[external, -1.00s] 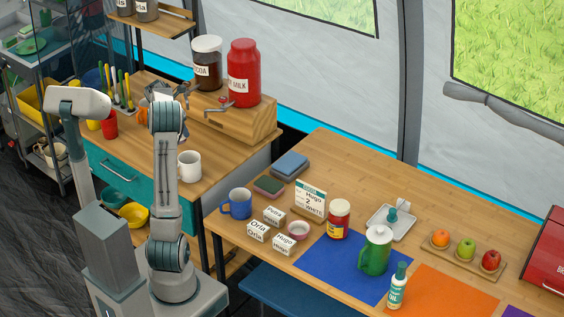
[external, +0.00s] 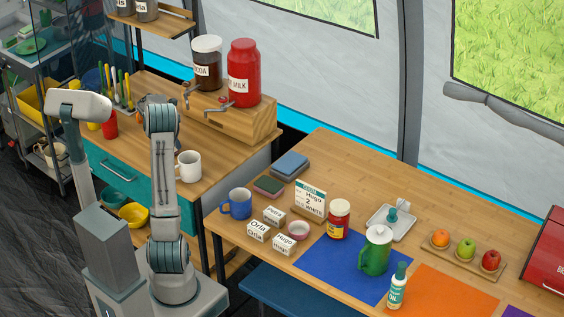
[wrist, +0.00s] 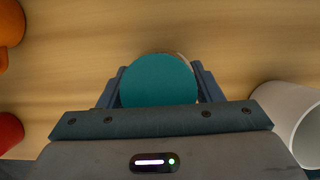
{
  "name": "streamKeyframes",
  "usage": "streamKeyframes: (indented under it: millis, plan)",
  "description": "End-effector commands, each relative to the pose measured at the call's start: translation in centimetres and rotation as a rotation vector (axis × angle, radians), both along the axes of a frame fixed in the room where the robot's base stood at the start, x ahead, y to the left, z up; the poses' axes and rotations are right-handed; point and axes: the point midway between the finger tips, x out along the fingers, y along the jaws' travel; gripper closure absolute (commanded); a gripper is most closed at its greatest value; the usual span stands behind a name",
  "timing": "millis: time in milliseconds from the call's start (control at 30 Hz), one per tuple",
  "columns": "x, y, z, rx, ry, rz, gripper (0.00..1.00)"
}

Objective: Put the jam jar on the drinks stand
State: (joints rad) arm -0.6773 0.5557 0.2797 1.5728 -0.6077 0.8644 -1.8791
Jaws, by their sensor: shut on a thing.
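My gripper (wrist: 159,88) is shut on a round thing with a flat teal top (wrist: 158,82), seen from above in the wrist view between the two fingers. Its side and any label are hidden. In the external view my arm covers most of the gripper and the held thing, over the wooden counter. The drinks stand (external: 230,124) is a wooden block at the counter's back, bearing a cocoa jar (external: 206,66) and a red milk jar (external: 244,75), with taps in front. A red jar with a yellow label (external: 338,221) stands on the right table.
A white mug (external: 188,166) stands right of my gripper and also shows in the wrist view (wrist: 292,108). A red cup (external: 109,125) is to the left. An orange thing (wrist: 10,28) edges the wrist view.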

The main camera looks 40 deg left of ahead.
Motion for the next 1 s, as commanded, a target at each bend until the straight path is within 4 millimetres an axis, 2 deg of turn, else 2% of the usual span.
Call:
streamKeyframes:
  millis: [33,67,100,133,400,533,1000]
  plan:
    - [0.0,0.0,-0.2,0.0,0.0,0.0,0.75]
    - [0.0,0.0,-0.2,-0.001,0.001,0.0,0.35]
    - [0.0,0.0,-0.2,-0.001,0.001,0.0,0.24]
    - [0.0,0.0,-0.2,-0.001,0.001,0.0,0.19]
    - [0.0,0.0,-0.1,-0.001,0.0,0.0,0.19]
    - [-0.2,0.0,0.8,0.002,-0.001,0.001,0.19]
    - [-3.7,0.0,9.4,0.002,-0.001,0.0,0.19]
